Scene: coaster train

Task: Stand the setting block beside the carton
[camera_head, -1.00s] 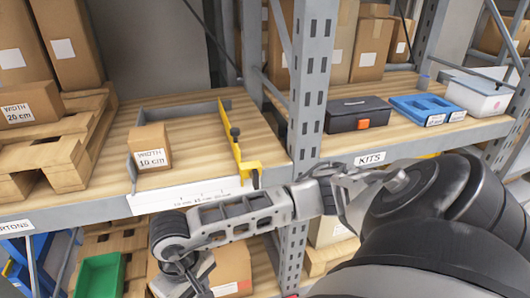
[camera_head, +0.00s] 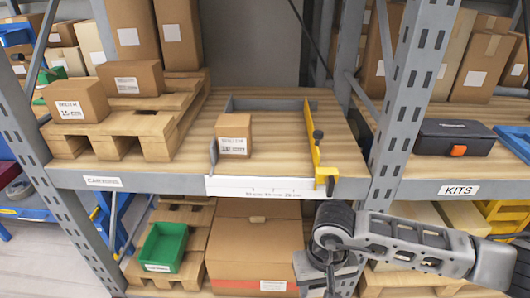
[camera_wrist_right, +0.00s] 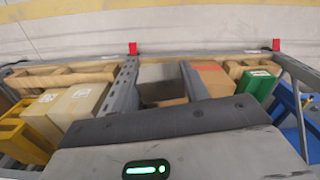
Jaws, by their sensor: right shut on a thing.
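A small brown carton (camera_head: 236,128) with a white width label stands on the wooden shelf. It is between a short grey stop on its left and a yellow bar (camera_head: 314,150) with a dark knob, clear of the bar. My right gripper (camera_head: 330,282) points down in front of the shelf edge, below and to the right of the carton. In the right wrist view it (camera_wrist_right: 160,78) is shut on a grey block (camera_wrist_right: 163,73), apparently the setting block. In the head view the gripper's hand mostly hides this block. My left gripper is out of view.
A white scale strip (camera_head: 256,187) runs along the shelf front. Pallets with labelled cartons (camera_head: 77,98) stand left. A grey upright (camera_head: 408,95) separates the bay from a black toolbox (camera_head: 454,138). A green bin (camera_head: 164,247) stands below. Free shelf lies between carton and bar.

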